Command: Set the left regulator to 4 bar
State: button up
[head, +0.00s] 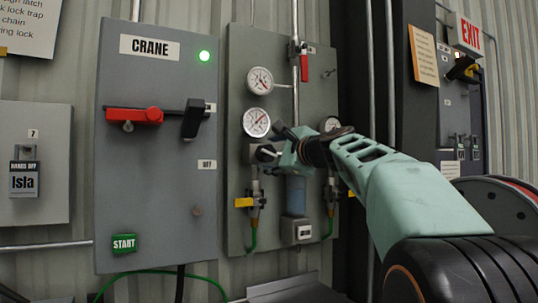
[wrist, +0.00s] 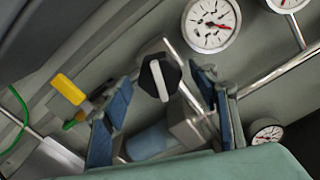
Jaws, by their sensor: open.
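The left gauge (head: 256,122) is just above the knob and also shows in the wrist view (wrist: 212,22). Its red needle is visible, but the figures are too small to read surely. My gripper partly hides the knob in the head view.
Another gauge (head: 260,80) is higher up, and the right gauge (head: 331,124) sits behind my arm. A yellow valve handle (head: 243,202) is below left of the knob. The crane box (head: 150,220) stands left, with a red handle (head: 134,116). A red valve handle (head: 304,68) is above.

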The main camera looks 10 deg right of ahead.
jog(key=v, duration=1.1)
